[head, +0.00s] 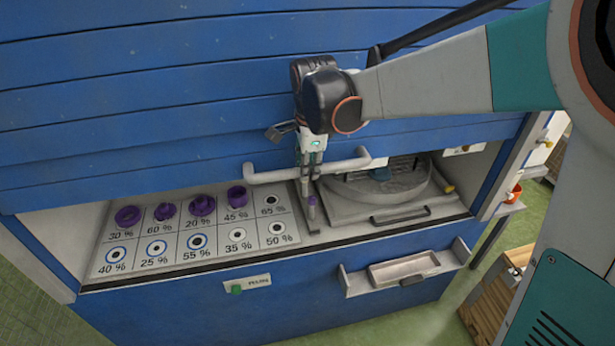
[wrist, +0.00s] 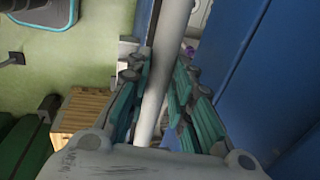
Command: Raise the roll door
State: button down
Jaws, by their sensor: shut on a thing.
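The blue slatted roll door (head: 130,120) is part-way up, with an opening below its lower edge. A pale bar handle (head: 270,176) runs along the front of that edge. My gripper (head: 310,178) points down at the handle's middle and is shut on it. In the wrist view the handle (wrist: 165,60) passes between the teal finger pads of my gripper (wrist: 158,100), with the blue door (wrist: 245,90) on the right.
Inside the opening, a panel (head: 98,262) marked with percentages holds several purple rings (head: 165,211). A round turntable (head: 400,185) sits to its right. A tray (head: 403,270) juts out from the blue front below. A wooden crate (head: 490,305) stands at the right.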

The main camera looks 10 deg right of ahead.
notch_tip(320, 180, up, 6)
jog(key=shift+p, duration=1.2)
jog(key=c, duration=1.4)
grip_release()
jog(key=shift+r, duration=0.1)
jog(key=r, duration=0.4)
jog(key=s+r, duration=0.1)
jog(key=r, duration=0.2)
jog(key=s+r, duration=0.1)
jog(key=r, duration=0.3)
jog(key=shift+s+d+r, duration=0.1)
jog(key=shift+s+r, duration=0.15)
jog(key=shift+r, duration=0.05)
